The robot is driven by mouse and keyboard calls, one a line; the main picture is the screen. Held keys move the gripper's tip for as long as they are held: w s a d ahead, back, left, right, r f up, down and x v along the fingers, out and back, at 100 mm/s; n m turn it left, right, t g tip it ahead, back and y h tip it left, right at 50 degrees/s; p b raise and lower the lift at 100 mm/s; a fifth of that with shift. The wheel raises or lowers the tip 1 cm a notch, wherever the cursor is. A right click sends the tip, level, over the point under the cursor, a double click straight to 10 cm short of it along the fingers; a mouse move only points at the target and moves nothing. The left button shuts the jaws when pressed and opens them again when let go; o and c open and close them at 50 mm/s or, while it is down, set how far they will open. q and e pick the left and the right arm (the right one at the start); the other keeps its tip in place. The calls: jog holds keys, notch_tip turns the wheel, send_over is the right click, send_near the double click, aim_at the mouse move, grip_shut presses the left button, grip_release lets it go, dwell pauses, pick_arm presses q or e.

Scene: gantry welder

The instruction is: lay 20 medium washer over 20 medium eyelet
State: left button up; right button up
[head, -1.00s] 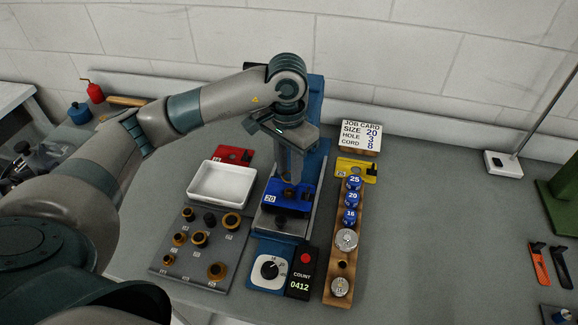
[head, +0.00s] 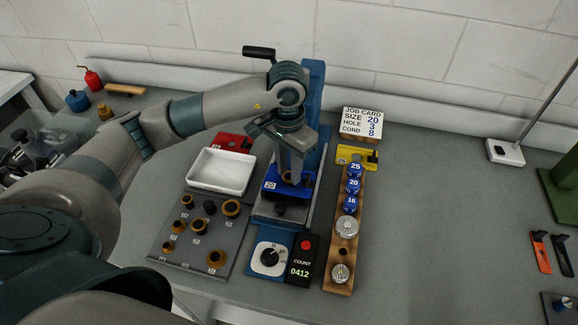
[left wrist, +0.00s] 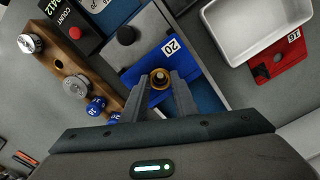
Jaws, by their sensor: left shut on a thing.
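My left gripper (head: 291,180) points down over the blue block marked 20 (head: 272,184) on the blue press. It also shows in the left wrist view (left wrist: 160,84), with its fingers closed around a small brass ring (left wrist: 160,76) with a dark centre. The ring looks like the 20 medium washer and sits at or just above the blue block (left wrist: 192,68); I cannot tell if they touch. I cannot make out the 20 medium eyelet separately; the fingers and ring cover that spot. My right gripper is not in view.
A grey rack with several brass pieces (head: 186,263) and a white tray (head: 221,188) stand left of the press. A wooden strip (head: 341,279) with blue knobs and metal pieces stands right. A black lever (head: 260,52) is behind my arm.

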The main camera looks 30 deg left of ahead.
pick_arm(q)
jog(key=shift+f+b, duration=0.65)
jog(key=shift+b, duration=0.3)
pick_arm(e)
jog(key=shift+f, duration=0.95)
pick_arm(q)
jog(key=o, duration=1.1)
jog(key=shift+c, duration=0.2)
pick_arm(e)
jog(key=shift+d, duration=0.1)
pick_arm(q)
jog(key=shift+r, duration=0.6)
notch_tip(320, 180, up, 16)
jog(key=b, duration=0.3)
jog(key=shift+r, duration=0.25)
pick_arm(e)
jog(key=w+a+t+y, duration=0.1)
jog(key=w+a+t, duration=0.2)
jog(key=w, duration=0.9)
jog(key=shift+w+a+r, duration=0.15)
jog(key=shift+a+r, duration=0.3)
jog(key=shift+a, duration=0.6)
pick_arm(q)
jog(key=shift+f, duration=0.1)
